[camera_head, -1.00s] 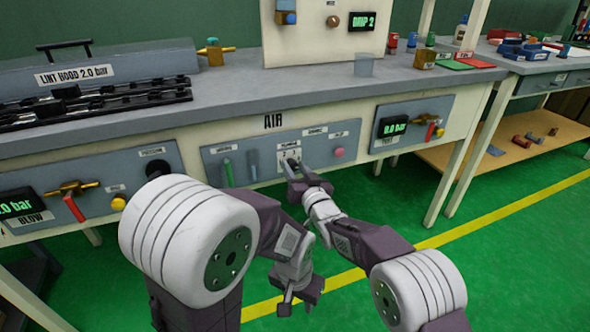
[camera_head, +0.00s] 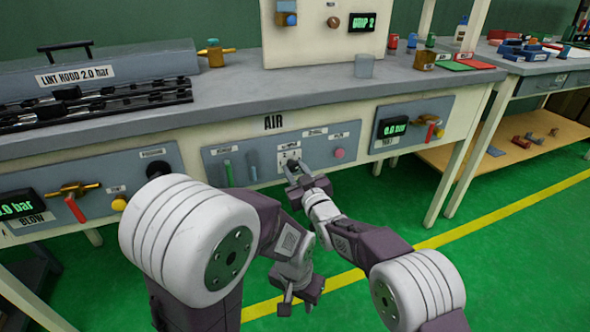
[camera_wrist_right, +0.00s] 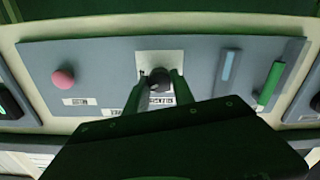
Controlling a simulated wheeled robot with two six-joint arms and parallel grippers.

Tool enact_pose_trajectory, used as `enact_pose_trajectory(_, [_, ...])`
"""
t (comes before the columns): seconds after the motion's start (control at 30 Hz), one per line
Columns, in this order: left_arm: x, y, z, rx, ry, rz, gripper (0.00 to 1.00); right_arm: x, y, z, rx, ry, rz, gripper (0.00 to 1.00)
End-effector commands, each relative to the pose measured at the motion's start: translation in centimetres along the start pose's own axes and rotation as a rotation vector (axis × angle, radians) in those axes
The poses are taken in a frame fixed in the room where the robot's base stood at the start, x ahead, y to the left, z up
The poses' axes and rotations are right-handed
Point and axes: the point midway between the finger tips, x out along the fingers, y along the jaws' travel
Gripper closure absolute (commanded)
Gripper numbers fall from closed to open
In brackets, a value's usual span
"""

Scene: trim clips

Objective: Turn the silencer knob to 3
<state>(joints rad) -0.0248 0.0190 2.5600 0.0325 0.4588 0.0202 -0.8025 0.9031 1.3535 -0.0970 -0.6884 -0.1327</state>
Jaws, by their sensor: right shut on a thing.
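The silencer knob (camera_wrist_right: 160,79) is a small dark knob on a pale plate in the middle of the grey air panel (camera_head: 212,152). In the right wrist view my right gripper (camera_wrist_right: 157,84) has a finger on each side of it and is shut on it. In the head view the fingers (camera_head: 294,166) reach the panel just below the plate (camera_head: 289,154) and hide the knob. Its pointer and the number it faces are not readable. My left gripper (camera_head: 292,298) hangs low over the green floor, away from the panel; its jaw opening is unclear.
The blow panel (camera_head: 150,188) is to the left and the test panel (camera_head: 398,112) to the right. The floor in front is open.

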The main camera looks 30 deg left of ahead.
Motion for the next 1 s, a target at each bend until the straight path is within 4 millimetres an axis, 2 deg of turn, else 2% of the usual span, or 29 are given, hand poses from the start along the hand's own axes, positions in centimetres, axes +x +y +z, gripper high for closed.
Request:
enact_pose_trajectory(0.5, [-0.03,0.00,0.00,0.000,0.000,0.000,0.64,-0.01,-0.11,0.08,-0.419,-0.001,-0.001,1.00])
enact_pose_trajectory(1.0, [0.01,0.00,0.00,0.000,0.000,0.000,0.64,-0.01,-0.14,0.11,-0.574,-0.001,-0.001,1.00])
